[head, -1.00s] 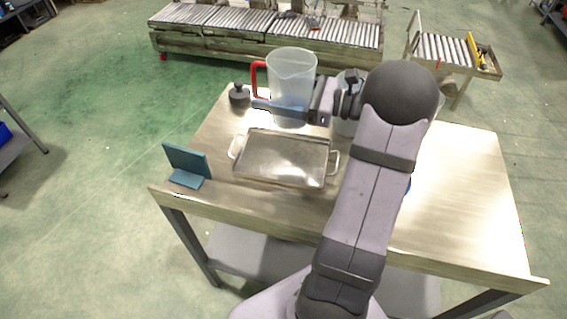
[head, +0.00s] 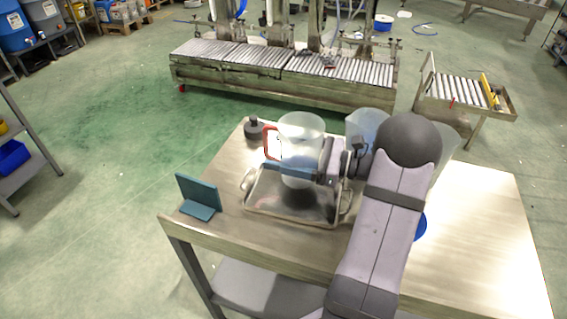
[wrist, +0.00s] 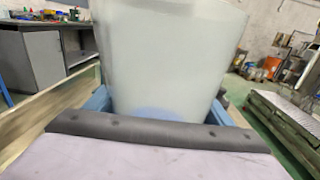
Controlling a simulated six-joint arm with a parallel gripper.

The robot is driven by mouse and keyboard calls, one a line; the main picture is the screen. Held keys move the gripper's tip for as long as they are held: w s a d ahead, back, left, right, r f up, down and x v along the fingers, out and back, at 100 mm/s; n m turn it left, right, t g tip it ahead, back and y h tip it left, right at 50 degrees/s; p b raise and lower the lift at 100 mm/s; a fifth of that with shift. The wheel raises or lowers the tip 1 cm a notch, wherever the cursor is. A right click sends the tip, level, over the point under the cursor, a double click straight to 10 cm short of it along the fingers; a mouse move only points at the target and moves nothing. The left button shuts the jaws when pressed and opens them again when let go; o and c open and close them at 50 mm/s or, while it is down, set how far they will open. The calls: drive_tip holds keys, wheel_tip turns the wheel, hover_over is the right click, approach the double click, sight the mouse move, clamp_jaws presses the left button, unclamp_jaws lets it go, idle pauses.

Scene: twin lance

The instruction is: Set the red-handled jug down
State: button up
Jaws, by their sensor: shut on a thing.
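The red-handled jug (head: 302,130) is clear, tall and upright, with its red handle (head: 268,142) on the left. My gripper (head: 290,170) is shut on the jug's lower body, its blue fingers on either side. The jug's base shows over the far part of the metal tray (head: 262,211); I cannot tell whether it touches the tray. In the wrist view the jug (wrist: 165,55) fills the middle, between the blue fingers (wrist: 160,112).
A dark lidded pot (head: 254,129) stands behind the tray, and a teal angled stand (head: 199,196) stands left of it. Another clear jug (head: 366,124) is behind my wrist. A blue round thing (head: 420,228) is partly hidden by my arm. The table's right side is clear.

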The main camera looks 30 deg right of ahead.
drive_tip(key=shift+f, duration=1.8)
drive_tip(key=shift+f, duration=0.15)
drive_tip(key=o, duration=1.3)
drive_tip(key=shift+s+d, duration=0.1)
drive_tip(key=shift+p+v, duration=0.3)
drive_tip(key=shift+v, duration=1.55)
